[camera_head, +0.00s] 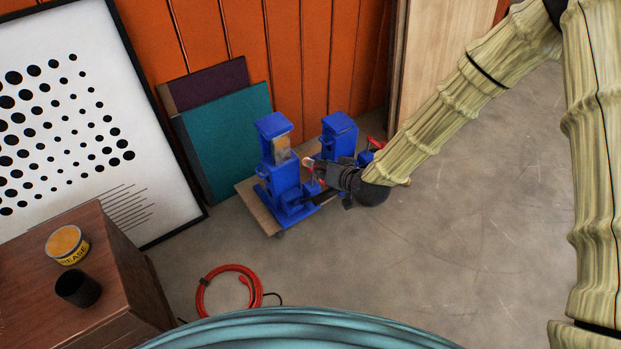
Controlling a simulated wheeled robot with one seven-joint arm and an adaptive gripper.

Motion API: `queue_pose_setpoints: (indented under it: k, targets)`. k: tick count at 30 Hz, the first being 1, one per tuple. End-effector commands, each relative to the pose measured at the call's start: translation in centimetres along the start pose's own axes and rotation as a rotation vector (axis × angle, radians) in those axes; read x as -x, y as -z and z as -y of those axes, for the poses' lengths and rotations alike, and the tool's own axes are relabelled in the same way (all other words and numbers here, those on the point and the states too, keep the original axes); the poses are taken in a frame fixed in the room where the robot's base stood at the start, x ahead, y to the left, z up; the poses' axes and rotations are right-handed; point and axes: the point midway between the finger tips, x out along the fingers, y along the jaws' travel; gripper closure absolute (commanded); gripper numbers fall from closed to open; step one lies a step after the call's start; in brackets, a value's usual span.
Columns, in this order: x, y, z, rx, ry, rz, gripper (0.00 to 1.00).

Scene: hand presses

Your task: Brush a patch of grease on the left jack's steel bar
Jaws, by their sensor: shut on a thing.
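The left blue jack (282,183) stands upright on a low wooden dolly. Its steel bar (281,148) shows between the blue head and body, with a tan-yellow patch on its face. My gripper (322,173) is just right of this jack, below the bar's level in the picture. It is shut on a small brush (308,163), whose pale tip points toward the left jack, close to the bar's lower right. I cannot tell whether the tip touches. Most of the brush is hidden by the gripper. A yellow grease tin (68,244) stands open on a brown cabinet.
A second blue jack (339,137) stands behind my gripper on the dolly (257,208). A black cup (78,289) is on the cabinet (112,258). A red hose (229,268) lies on the floor. Boards (225,137) lean on the orange wall. The floor at right is clear.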

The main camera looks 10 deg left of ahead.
Motion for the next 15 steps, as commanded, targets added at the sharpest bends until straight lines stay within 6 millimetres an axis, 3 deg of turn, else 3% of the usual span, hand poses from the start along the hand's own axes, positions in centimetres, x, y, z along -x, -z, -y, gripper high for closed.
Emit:
queue_pose_setpoints:
  k: [3, 6, 15]
  targets:
    - [-1.1, -1.4, 2.2, 0.042, 0.052, 0.027, 1.00]
    - [-1.5, -1.9, 3.1, 0.060, 0.072, 0.037, 1.00]
    - [-2.8, -1.5, 3.9, 0.068, 0.081, 0.041, 1.00]
